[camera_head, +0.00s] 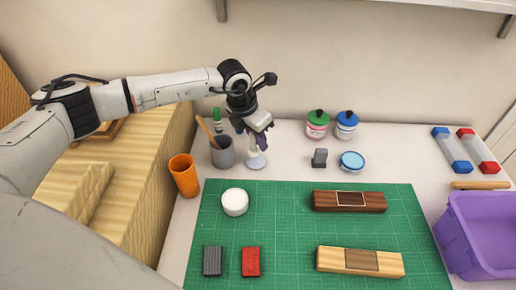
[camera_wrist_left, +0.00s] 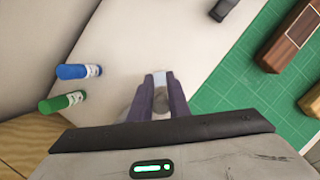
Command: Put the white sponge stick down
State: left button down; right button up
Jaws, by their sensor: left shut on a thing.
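My left gripper (camera_head: 259,133) is above the white table, behind the mat, pointing down. Its jaws are shut on the white sponge stick (camera_head: 257,160). The pale round lower end of the stick shows just below the fingers, close to the table; I cannot tell whether it touches. In the left wrist view the left gripper (camera_wrist_left: 161,92) has a whitish part of the stick (camera_wrist_left: 159,77) between its fingers; the rest is mostly hidden. My right gripper is not in view.
A grey cup (camera_head: 223,155) stands just left of my gripper, with an orange cup (camera_head: 184,176) farther left. A grey block (camera_head: 319,158) and a blue-topped round pad (camera_head: 352,161) lie to the right.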

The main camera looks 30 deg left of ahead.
aim_at(253, 136)
pick_arm(q)
jog(key=shift+f, duration=1.85)
jog(key=shift+f, duration=0.1)
jog(key=c, duration=1.7)
grip_release()
jog(key=shift+o, duration=0.2)
jog(key=v, duration=0.6)
jog(key=d+b+v, duration=0.1)
jog(key=v, duration=0.3)
jog(key=shift+w, duration=0.1)
